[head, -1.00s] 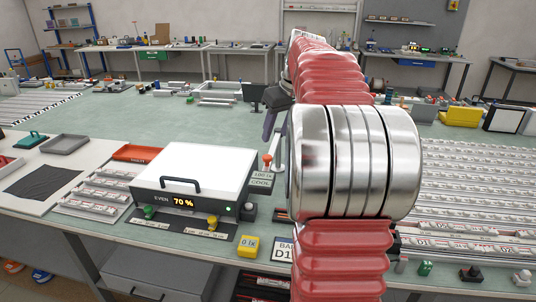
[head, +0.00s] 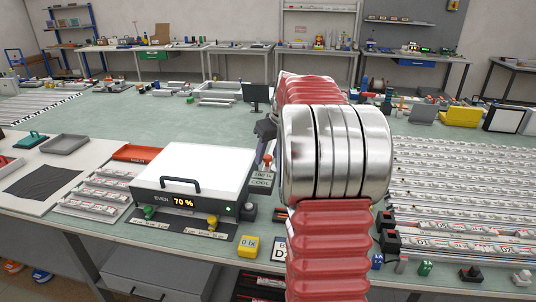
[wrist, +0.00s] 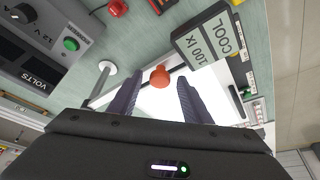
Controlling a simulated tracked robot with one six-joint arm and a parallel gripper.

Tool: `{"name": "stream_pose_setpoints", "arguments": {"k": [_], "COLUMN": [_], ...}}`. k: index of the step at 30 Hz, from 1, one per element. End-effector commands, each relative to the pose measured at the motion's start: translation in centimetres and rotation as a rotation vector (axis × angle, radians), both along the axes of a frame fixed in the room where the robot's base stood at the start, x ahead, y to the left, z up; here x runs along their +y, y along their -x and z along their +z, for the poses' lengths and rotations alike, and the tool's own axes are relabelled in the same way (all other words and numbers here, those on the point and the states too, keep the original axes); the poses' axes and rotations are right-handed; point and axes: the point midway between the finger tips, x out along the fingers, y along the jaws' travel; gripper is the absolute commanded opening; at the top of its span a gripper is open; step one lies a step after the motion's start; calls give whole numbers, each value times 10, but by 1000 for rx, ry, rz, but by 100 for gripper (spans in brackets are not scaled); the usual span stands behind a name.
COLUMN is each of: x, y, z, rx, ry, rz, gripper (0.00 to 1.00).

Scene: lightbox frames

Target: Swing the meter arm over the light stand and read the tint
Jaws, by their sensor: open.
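The light stand (head: 225,160) is a low box with a glowing white top and a display reading EVEN 70 %. The meter's display (head: 262,182) stands at its right side and shows 100 lx and COOL; it is clearer in the wrist view (wrist: 208,44). An orange-red knob (wrist: 160,77) is on the meter arm, and the bright panel shows behind it. My gripper (wrist: 160,84) is open, its two dark fingers on either side of the knob. I cannot tell whether they touch it. In the head view my arm hides part of the meter.
A black handle (head: 180,187) stands on the light stand. A yellow block (head: 248,246) marked 0 lx lies in front. A grey unit marked VOLTS (wrist: 45,45) shows in the wrist view. Trays of labelled strips (head: 455,190) fill the right. The table's middle behind is mostly clear.

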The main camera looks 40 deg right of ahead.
Motion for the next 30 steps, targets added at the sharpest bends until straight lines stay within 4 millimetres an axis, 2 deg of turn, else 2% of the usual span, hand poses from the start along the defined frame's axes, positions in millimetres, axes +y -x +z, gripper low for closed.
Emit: {"name": "stream_pose_setpoints", "arguments": {"k": [3, 21, 27, 28, 30], "x": [0, -1, -1, 6, 2], "y": [0, 1, 1, 1, 1], "z": [0, 1, 1, 1, 1], "rx": [0, 0, 0, -1, 0], "ry": [0, 1, 1, 1, -1], "rz": [0, -1, -1, 1, -2], "gripper": [43, 1, 0, 0, 0]}}
